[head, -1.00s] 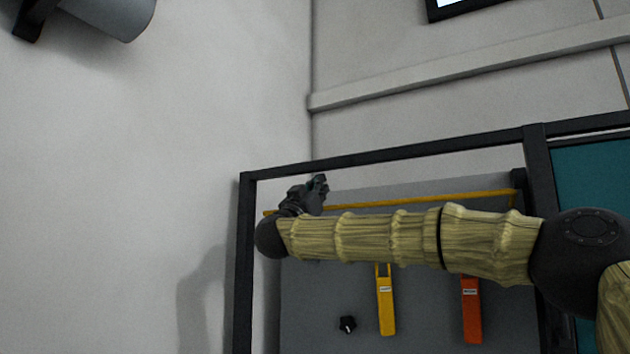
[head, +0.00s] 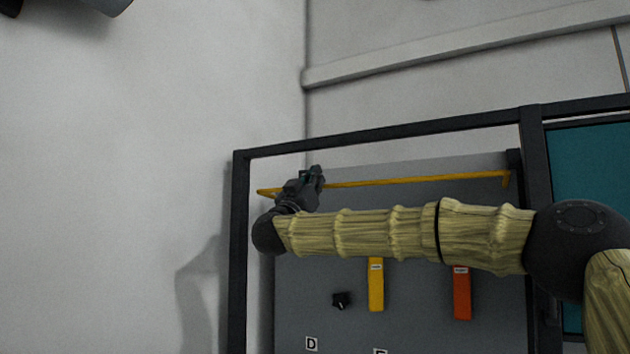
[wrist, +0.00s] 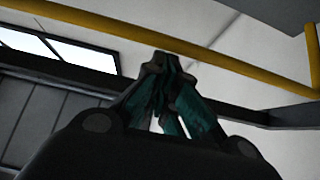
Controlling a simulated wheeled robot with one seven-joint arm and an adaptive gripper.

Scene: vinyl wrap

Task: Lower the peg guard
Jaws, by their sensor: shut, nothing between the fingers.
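The peg guard looks to be the long yellow bar (head: 420,181) across the top of the grey panel, with a short bend at its right end. In the wrist view the yellow bar (wrist: 220,70) crosses the picture just beyond the fingertips, with a yellow side piece (wrist: 313,55) at the right. My gripper (head: 318,172) is shut and empty. It is near the bar's left part and overlaps it in the head view. I cannot tell whether it touches the bar. My arm hides part of the panel below the bar.
A black frame (head: 241,250) surrounds the grey panel (head: 420,310). The panel carries a yellow tag (head: 376,288), a red-orange tag (head: 462,295), a black knob (head: 341,300) and a letter D label (head: 311,344). A teal panel (head: 590,185) stands right. A wall (head: 130,180) is close on the left.

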